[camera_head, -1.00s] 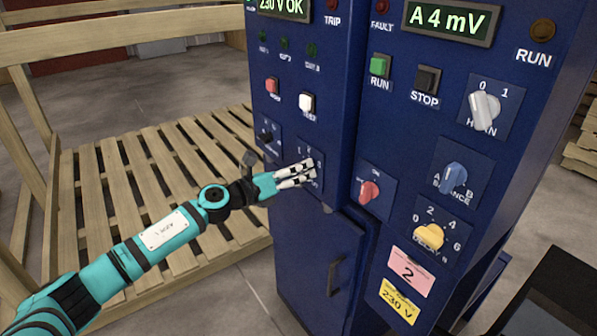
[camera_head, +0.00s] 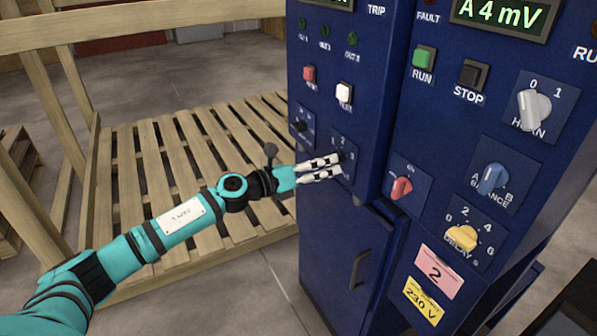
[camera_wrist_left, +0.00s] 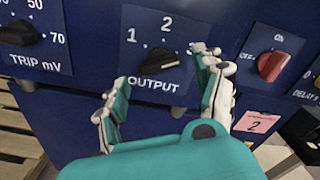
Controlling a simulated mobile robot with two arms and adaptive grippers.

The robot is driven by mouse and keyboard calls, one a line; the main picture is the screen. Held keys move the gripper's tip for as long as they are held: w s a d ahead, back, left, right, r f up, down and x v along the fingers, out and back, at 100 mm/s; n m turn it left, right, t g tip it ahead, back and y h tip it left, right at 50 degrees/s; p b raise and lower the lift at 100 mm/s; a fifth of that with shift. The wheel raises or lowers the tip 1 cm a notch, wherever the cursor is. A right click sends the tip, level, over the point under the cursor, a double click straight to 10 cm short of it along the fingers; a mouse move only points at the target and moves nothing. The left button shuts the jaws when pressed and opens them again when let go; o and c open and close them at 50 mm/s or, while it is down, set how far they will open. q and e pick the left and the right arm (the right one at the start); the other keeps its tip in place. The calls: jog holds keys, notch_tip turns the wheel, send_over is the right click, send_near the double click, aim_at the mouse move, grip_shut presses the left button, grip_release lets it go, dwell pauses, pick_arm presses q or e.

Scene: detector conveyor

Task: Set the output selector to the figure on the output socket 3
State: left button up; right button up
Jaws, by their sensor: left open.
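The output selector is a black knob (camera_wrist_left: 158,61) on a blue plate lettered OUTPUT. I cannot make out output socket 3. My right gripper is not in view.
The TRIP mV knob (camera_wrist_left: 18,33) is left of the selector and a red switch (camera_wrist_left: 271,65) is right of it. The yellow DELAY knob (camera_head: 461,238), the BALANCE knob (camera_head: 492,179) and a pink label 2 (camera_head: 439,271) are farther right. A wooden pallet (camera_head: 200,165) lies behind my arm.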

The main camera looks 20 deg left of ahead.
pick_arm(q)
jog(key=v, duration=0.9)
